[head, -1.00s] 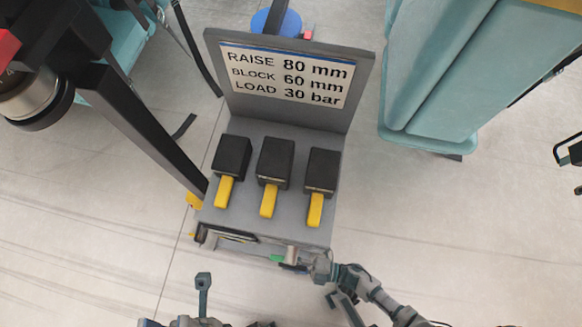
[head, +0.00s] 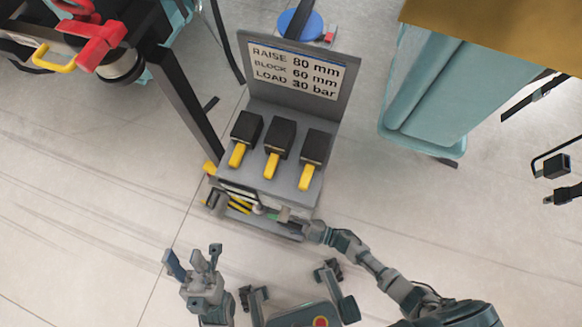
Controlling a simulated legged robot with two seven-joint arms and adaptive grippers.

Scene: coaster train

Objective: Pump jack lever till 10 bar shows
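A grey cart (head: 232,185) stands in the middle. Three black blocks with yellow tabs sit on its top: left (head: 246,127), middle (head: 280,137), right (head: 313,147). Its sign (head: 296,72) reads RAISE 80 mm, BLOCK 60 mm, LOAD 30 bar. I cannot pick out the jack lever for certain, and no pressure reading shows. My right gripper (head: 296,222) is at the cart's lower front, by a small pale part (head: 284,214) and a green piece; whether it is shut on anything is unclear. My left gripper (head: 193,256) is open and empty, in front of the cart and apart from it.
A teal upholstered block (head: 432,95) stands at the right. A dark frame post (head: 190,100) rises close to the cart's left side, with a red part (head: 98,45) at upper left. A blue disc (head: 300,24) lies behind the sign. Floor at front left and right is clear.

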